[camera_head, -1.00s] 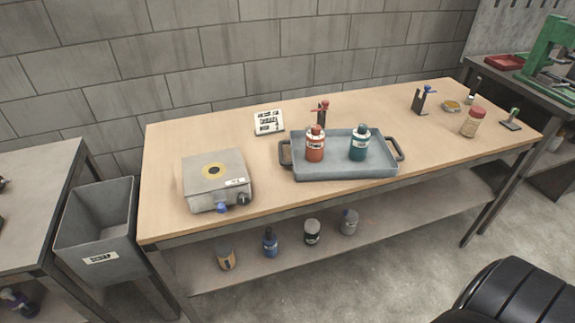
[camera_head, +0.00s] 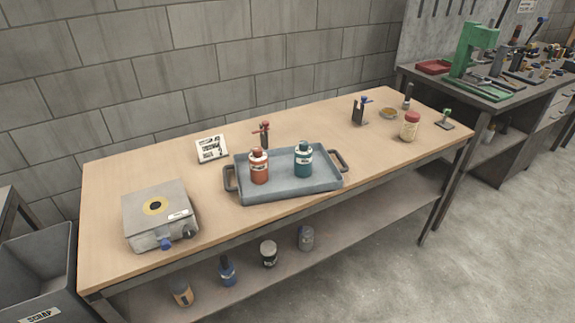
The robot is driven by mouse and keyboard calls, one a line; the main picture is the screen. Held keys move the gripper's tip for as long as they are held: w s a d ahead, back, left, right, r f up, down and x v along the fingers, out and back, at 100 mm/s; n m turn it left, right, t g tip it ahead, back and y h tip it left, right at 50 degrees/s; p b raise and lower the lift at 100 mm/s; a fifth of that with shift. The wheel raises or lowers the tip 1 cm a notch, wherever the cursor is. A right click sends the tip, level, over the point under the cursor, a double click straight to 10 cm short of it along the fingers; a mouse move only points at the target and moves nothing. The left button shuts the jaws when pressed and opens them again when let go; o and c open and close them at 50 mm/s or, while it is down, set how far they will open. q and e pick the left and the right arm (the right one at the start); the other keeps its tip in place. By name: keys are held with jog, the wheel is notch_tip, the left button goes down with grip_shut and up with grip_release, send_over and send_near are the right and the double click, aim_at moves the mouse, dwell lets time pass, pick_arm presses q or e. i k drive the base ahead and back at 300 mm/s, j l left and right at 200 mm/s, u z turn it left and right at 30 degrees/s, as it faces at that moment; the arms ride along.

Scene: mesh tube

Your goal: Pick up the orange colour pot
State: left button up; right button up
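The orange colour pot (camera_head: 259,167) is an orange-red bottle with a pale label. It stands upright in the left part of a blue-grey tray (camera_head: 290,189) on the wooden workbench (camera_head: 110,185). A teal pot (camera_head: 303,160) of the same shape stands to its right in the tray, a small gap apart. Neither of my grippers is in the head view.
A grey hotplate-like box (camera_head: 158,212) is at the bench's left end. A white card (camera_head: 212,149) and a red-topped tool (camera_head: 264,134) are behind the tray. A red-lidded jar (camera_head: 409,126) stands to the right. Bare bench lies between tray and jar.

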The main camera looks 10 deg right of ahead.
aim_at(259, 167)
jog(key=i+l+u, duration=0.2)
jog(key=i+u, duration=0.15)
jog(key=i, duration=0.15)
jog(key=i+l+u, duration=0.35)
jog(key=i+j, duration=0.05)
jog(key=i, duration=0.05)
